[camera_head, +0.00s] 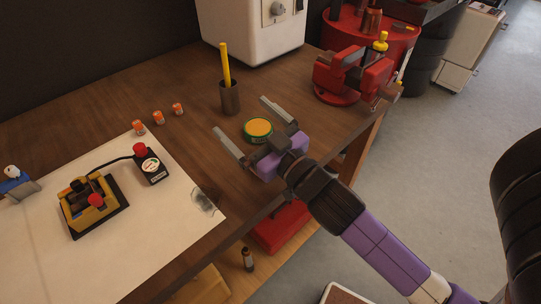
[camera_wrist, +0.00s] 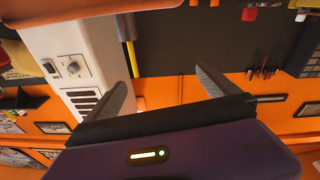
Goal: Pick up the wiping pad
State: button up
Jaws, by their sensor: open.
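A round disc (camera_head: 258,129) with an orange-yellow top and a green rim lies on the wooden bench; it may be the wiping pad, but I cannot tell for sure. My gripper (camera_head: 240,115) is open and empty over the bench's front right part. In the head view the disc shows between its two fingers, close to the palm. In the wrist view my open fingers (camera_wrist: 165,80) point toward the wall and the white machine, and the disc is not visible there. No contact between gripper and disc shows.
Behind stand a cup (camera_head: 229,97) with a yellow stick and a white machine (camera_head: 255,28). A red vise (camera_head: 345,78) is at the right. Several small orange items (camera_head: 158,117) lie left.

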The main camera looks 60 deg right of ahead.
jog(key=w+d+r+m+g+h+p, duration=0.2)
jog(key=d+r+m+g+h, duration=0.4)
jog(key=d+r+m+h, duration=0.8)
jog(key=s+d+f+m+g+y+p, duration=0.2)
jog(key=s+d+m+g+y, duration=0.2)
jog(key=s+d+m+g, duration=0.5)
jog(key=a+f+m+g+y+p, duration=0.1)
jog(key=a+f+m+g+y, duration=0.3)
jog(key=f+m+y, duration=0.4)
jog(key=a+f+m+y, duration=0.1)
jog(key=a+m+y, duration=0.1)
jog(key=a, duration=0.3)
jog(key=w+a+f+m+y+p, duration=0.1)
jog(key=a+f+m+y, duration=0.1)
jog(key=a, duration=0.4)
jog(key=w+a+f+m+y, duration=0.1)
jog(key=a+f+m+y, duration=0.1)
jog(key=a, duration=0.4)
jog(key=shift+a+t+y, duration=0.2)
jog(key=shift+t+y, duration=0.1)
jog(key=shift+y, duration=0.6)
jog(key=shift+a+f, duration=0.15)
jog(key=shift+a, duration=0.25)
jog(key=shift+f, duration=0.35)
jog(key=shift+d+f+p, duration=0.2)
jog(key=shift+f+p, duration=0.75)
jog(key=shift+f, duration=2.55)
jog(key=c, duration=1.1)
